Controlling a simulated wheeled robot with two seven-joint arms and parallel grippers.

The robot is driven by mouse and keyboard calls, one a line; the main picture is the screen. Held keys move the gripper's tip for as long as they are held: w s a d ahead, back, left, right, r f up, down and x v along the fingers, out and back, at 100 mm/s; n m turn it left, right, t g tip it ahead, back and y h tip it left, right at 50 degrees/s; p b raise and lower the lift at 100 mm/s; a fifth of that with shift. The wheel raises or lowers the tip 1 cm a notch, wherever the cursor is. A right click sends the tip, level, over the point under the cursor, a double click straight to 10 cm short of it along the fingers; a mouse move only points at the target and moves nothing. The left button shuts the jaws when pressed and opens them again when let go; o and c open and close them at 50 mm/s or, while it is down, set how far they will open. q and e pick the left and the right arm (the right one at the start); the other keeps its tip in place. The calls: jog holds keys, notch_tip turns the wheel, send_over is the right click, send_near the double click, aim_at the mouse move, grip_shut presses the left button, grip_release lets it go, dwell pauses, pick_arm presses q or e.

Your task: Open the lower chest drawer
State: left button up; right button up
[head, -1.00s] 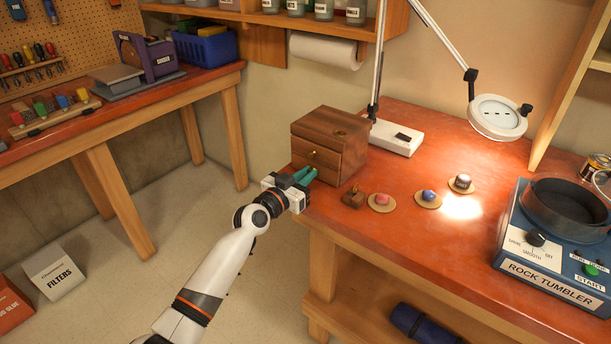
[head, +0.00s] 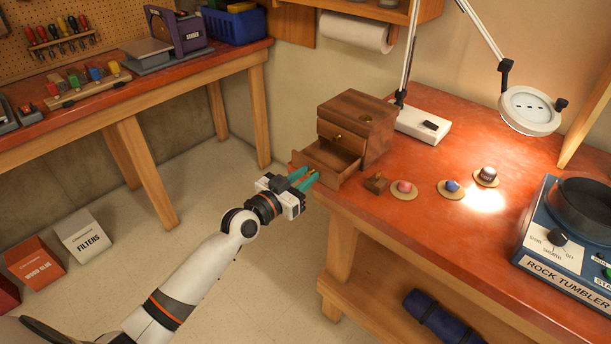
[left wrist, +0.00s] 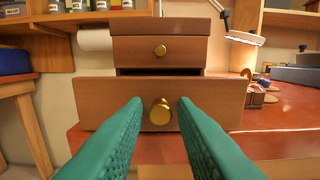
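The small brown wooden chest (head: 365,106) stands on the right workbench. Its lower drawer (head: 324,168) is pulled out, with its inside partly showing; the upper drawer (head: 340,137) is shut. In the left wrist view the lower drawer front (left wrist: 105,100) faces me with a round brass knob (left wrist: 160,112). My left gripper (head: 308,180) is at the drawer front. Its green fingers (left wrist: 160,108) are apart on either side of the knob, with a visible gap on both sides. My right gripper is not in view.
The rock tumbler (head: 575,245) is at the far right. Open floor lies left of the workbench.

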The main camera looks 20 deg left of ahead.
pick_arm(q)
jog(key=shift+o, duration=0.7)
jog(key=b+v, duration=0.1)
jog(key=v, duration=1.1)
jog(key=shift+b, duration=0.4)
